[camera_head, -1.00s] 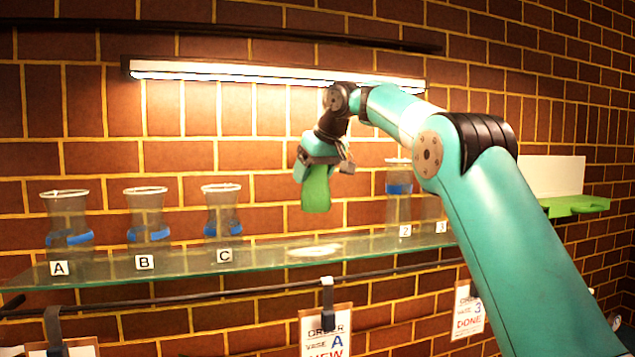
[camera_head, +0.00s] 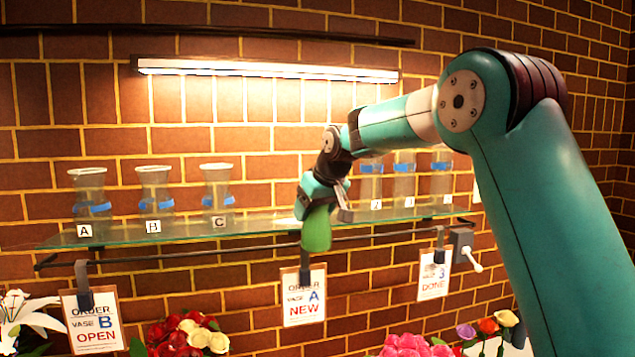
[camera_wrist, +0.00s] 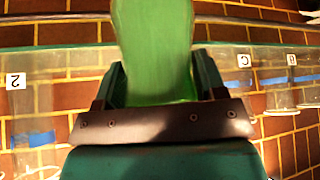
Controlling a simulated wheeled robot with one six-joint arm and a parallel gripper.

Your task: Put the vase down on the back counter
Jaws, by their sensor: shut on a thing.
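My gripper (camera_head: 325,205) is shut on a green object (camera_head: 316,232), which hangs below it in front of the glass shelf. In the wrist view the green object (camera_wrist: 155,45) is smooth, with a waisted, vase-like outline, between the two fingers (camera_wrist: 158,85). Its far end is cut off there. In the head view it is in the air, near the shelf's front edge, and I cannot tell the gap. No counter top is clearly visible.
The glass shelf (camera_head: 130,236) holds clear blue-banded vases A (camera_head: 90,190), B (camera_head: 155,188) and C (camera_head: 217,190) at left, and several more at right. Order cards hang below, including the A card (camera_head: 304,298). Flowers, such as red and white roses (camera_head: 185,335), stand below.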

